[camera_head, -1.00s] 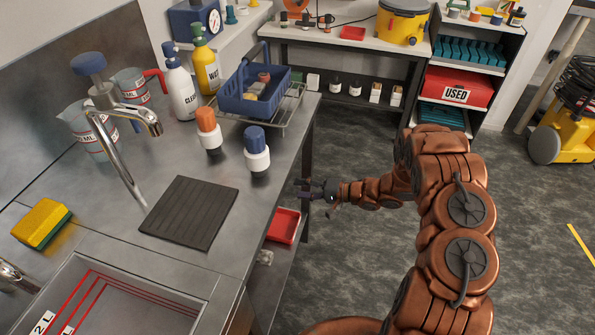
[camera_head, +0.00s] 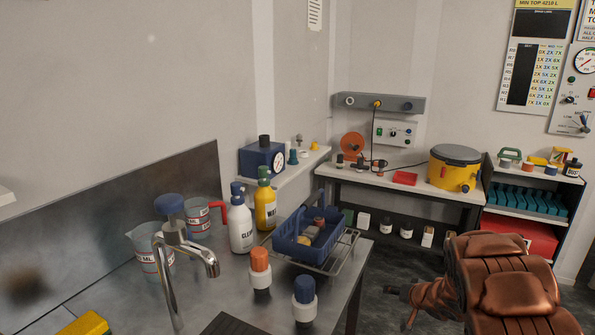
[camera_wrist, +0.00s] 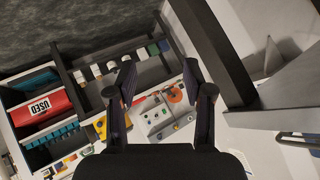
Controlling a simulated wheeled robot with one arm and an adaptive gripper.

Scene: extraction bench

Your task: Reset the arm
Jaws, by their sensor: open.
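My arm reaches forward at the lower right of the head view, and my gripper (camera_head: 398,292) shows only partly near its end, beside the right edge of the steel bench (camera_head: 215,292). In the wrist view my gripper (camera_wrist: 160,85) has its two dark fingers spread apart with nothing between them. Behind the gap, far off, the back table with an orange reel and a grey control box (camera_wrist: 155,114) shows. The wrist picture is turned over, with the floor at its top.
On the bench stand a tap (camera_head: 170,265), a white bottle (camera_head: 240,228), a yellow bottle (camera_head: 264,203), a blue basket (camera_head: 290,246) on a wire rack, and orange-capped (camera_head: 260,275) and blue-capped (camera_head: 304,300) containers. A shelf unit (camera_head: 545,178) stands at right. Floor between is clear.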

